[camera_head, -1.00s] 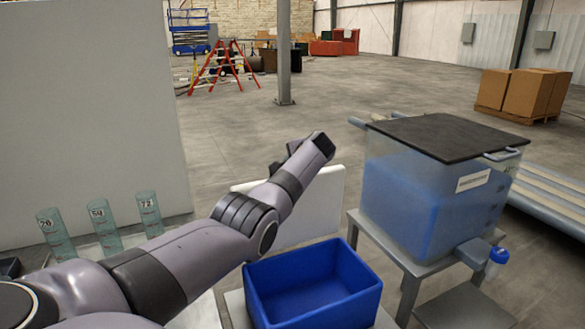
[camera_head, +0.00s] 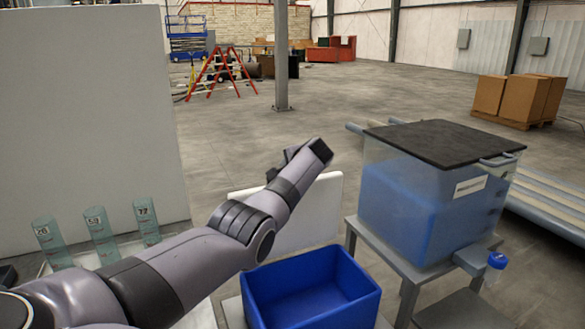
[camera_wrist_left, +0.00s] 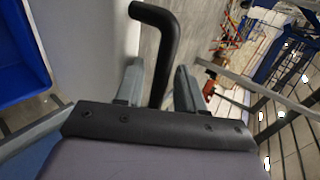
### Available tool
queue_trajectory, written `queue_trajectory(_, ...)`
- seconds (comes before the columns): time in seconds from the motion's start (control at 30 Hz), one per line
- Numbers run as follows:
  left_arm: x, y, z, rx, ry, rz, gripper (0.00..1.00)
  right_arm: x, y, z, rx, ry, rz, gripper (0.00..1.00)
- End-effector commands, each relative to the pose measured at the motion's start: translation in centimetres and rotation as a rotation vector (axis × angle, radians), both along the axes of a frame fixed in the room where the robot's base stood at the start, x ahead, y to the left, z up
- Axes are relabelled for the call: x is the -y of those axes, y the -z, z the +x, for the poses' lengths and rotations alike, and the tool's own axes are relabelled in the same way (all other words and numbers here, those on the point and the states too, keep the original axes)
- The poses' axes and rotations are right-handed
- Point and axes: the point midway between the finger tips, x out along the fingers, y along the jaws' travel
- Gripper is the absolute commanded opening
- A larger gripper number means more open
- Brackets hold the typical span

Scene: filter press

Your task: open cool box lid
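An open blue box (camera_head: 310,290) stands at the bottom centre. A white panel (camera_head: 312,210) stands nearly upright behind it and looks like the raised cool box lid. My left arm crosses in front of the panel. My left gripper (camera_head: 318,152) is at the panel's upper right, its fingers hard to make out there. In the left wrist view, a bent black handle bar (camera_wrist_left: 163,50) runs between the fingers of my left gripper (camera_wrist_left: 160,85). The fingers are apart, with a gap beside the bar. The blue box also shows there (camera_wrist_left: 18,55). My right gripper is out of view.
A clear tank (camera_head: 430,200) with a dark lid (camera_head: 440,142) stands on a metal stand to the right. Several numbered glass cylinders (camera_head: 100,235) stand at left before a pale wall panel (camera_head: 85,110).

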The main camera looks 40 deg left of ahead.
Motion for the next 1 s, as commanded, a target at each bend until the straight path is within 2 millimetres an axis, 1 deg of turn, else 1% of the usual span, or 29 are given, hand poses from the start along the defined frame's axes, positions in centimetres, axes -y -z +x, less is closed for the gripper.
queue_trajectory(0.3,1.7,-1.3,-0.7,0.003,0.002,0.000,0.39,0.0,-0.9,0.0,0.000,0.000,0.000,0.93)
queue_trajectory(0.7,4.6,-3.4,-1.9,0.004,0.000,0.000,0.39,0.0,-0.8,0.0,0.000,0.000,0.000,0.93)
queue_trajectory(1.0,5.2,-3.9,-2.2,0.002,0.000,0.000,0.39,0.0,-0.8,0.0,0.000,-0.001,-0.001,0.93)
